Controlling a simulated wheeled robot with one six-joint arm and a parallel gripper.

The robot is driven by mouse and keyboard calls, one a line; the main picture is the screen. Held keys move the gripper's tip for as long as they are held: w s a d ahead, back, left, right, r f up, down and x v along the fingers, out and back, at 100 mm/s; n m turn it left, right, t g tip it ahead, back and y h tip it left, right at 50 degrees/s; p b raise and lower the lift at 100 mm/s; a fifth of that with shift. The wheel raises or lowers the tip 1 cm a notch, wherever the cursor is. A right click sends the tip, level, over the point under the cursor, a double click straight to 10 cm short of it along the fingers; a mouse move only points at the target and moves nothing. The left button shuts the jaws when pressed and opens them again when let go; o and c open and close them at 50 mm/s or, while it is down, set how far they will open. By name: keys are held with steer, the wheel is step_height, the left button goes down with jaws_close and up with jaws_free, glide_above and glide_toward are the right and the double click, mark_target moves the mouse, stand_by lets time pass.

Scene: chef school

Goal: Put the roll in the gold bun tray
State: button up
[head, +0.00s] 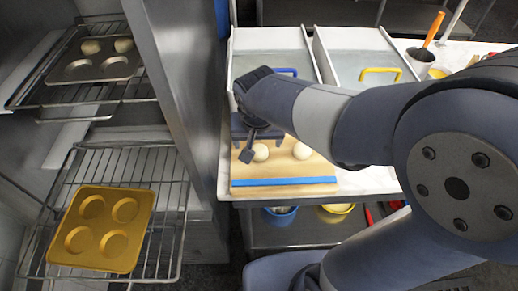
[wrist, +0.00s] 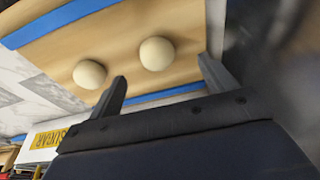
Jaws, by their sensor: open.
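Two pale round rolls lie on a wooden board (head: 285,172) with blue end strips. The left roll (head: 260,152) is close to my gripper, and the right roll (head: 302,151) lies beside it. In the wrist view, one roll (wrist: 156,53) shows ahead of the space between the fingers, and the other roll (wrist: 89,74) lies to its left. My gripper (wrist: 162,82) is open and empty above the board. The gold bun tray (head: 103,229) sits on the lower oven rack at left, its several round hollows empty.
A grey bun tray (head: 95,60) with two rolls sits on the upper rack (head: 95,95). A metal cabinet wall (head: 178,80) stands between racks and counter. Two bins with blue (head: 287,71) and yellow (head: 380,73) handles stand behind the board. A sugar label (wrist: 45,139) shows in the wrist view.

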mark_target(259, 146)
steer(key=x, duration=0.4)
steer(key=shift+d, duration=0.15)
steer(key=c, duration=1.1)
steer(key=shift+c, duration=0.2)
